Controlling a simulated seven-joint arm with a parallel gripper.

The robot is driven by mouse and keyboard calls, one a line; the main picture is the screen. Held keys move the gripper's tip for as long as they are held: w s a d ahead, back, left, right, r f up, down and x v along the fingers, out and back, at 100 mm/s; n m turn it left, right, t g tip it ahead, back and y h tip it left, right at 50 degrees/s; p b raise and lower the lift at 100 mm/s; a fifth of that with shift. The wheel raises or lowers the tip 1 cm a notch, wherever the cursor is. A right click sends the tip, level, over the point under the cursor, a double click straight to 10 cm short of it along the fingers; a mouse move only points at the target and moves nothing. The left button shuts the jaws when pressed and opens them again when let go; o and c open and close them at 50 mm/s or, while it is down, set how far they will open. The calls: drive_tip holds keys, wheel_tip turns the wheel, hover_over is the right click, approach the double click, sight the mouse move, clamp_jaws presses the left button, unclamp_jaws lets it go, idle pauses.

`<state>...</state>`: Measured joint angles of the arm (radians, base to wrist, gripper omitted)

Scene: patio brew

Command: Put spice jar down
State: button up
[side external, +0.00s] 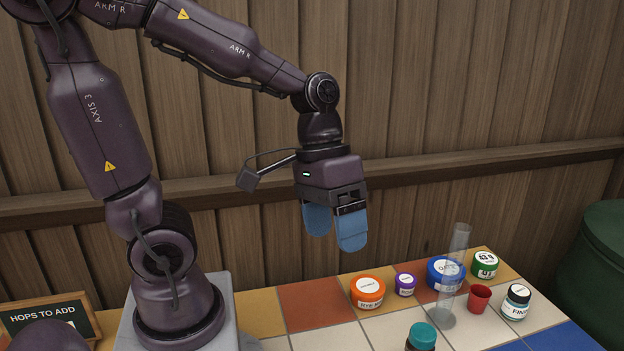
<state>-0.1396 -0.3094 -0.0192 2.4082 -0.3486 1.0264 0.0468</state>
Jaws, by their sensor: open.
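My gripper (335,236) hangs above the tiled table with its blue fingers apart and nothing visible between them. It is clear of all the jars, above and left of them. Several labelled jars stand on the tiles: an orange one (368,292), a small purple one (405,284), a larger blue one (437,272), a green one (485,264) and a white-labelled one with a dark lid (516,302). A teal-lidded jar (422,336) is cut off at the bottom edge. I cannot tell which of these is the spice jar.
A tall clear cylinder (459,245) stands in front of the blue jar, beside a red cup (480,297). A "HOPS TO ADD" board (48,319) is at lower left. A dark green bin (600,265) stands at right. Tiles left of the orange jar are clear.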

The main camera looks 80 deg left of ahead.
wheel_tip(320, 180, up, 6)
drive_tip(key=s+a+m+t+y, duration=0.2)
drive_tip(key=m+t+y, duration=0.1)
drive_tip(key=t, duration=0.1)
drive_tip(key=shift+s+a+t, duration=0.15)
drive_tip(key=shift+a+t, duration=0.05)
drive_tip(key=shift+t, duration=0.2)
drive_tip(key=shift+f, duration=0.1)
idle(0.9)
